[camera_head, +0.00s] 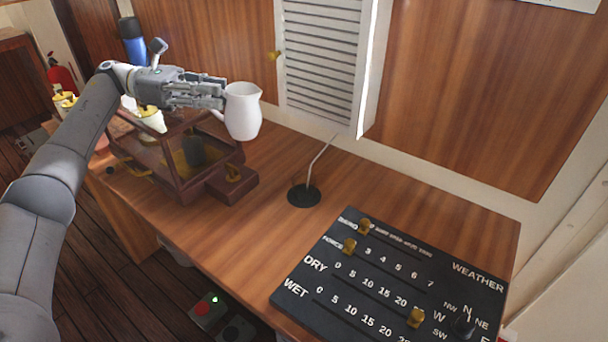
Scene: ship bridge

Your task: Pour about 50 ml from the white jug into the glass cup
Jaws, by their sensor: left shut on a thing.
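The white jug (243,112) is upright, with its spout to the right, near the back of the wooden desk. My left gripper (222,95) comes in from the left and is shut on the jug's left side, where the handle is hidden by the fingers. Whether the jug's base touches the desk is hard to tell. What is inside the jug does not show. I cannot make out a glass cup in this view. My right gripper is not in view.
A wooden case with glass panes (165,165) stands below my left gripper. A black lamp base (304,195) with a thin stem stands mid-desk. A black weather board (390,285) covers the right front. A blue bottle (133,48) is behind my arm. Bare desk (400,205) lies between.

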